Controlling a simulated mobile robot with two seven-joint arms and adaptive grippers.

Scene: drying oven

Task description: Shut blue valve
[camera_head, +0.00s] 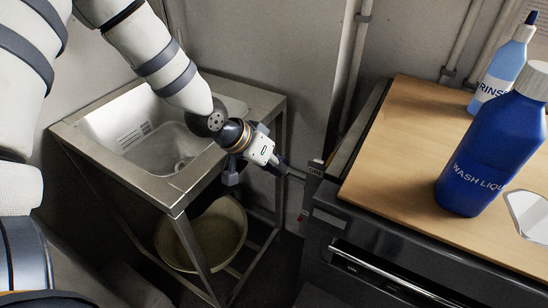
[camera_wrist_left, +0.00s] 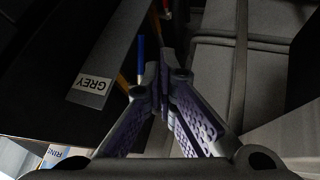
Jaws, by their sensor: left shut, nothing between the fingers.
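My left gripper (camera_head: 277,166) reaches in from the left, between the sink stand and the dark cabinet. In the left wrist view the gripper (camera_wrist_left: 164,70) has its purple-grey fingers together, with nothing between them. A narrow blue piece (camera_wrist_left: 141,58) shows just left of the fingertips in the wrist view. It may be the blue valve's handle. A yellow-orange piece is close to it, partly behind the fingers. I cannot tell whether the fingers touch the blue piece. The blue valve cannot be made out in the head view. My right gripper is not in view.
A steel sink (camera_head: 150,137) stands at left, with a round basin (camera_head: 203,236) below it. The dark cabinet (camera_head: 330,235) at right has a wooden top (camera_head: 405,185) with a blue wash bottle (camera_head: 490,150) and a rinse bottle (camera_head: 498,72). A GREY label (camera_wrist_left: 93,84) shows in the wrist view.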

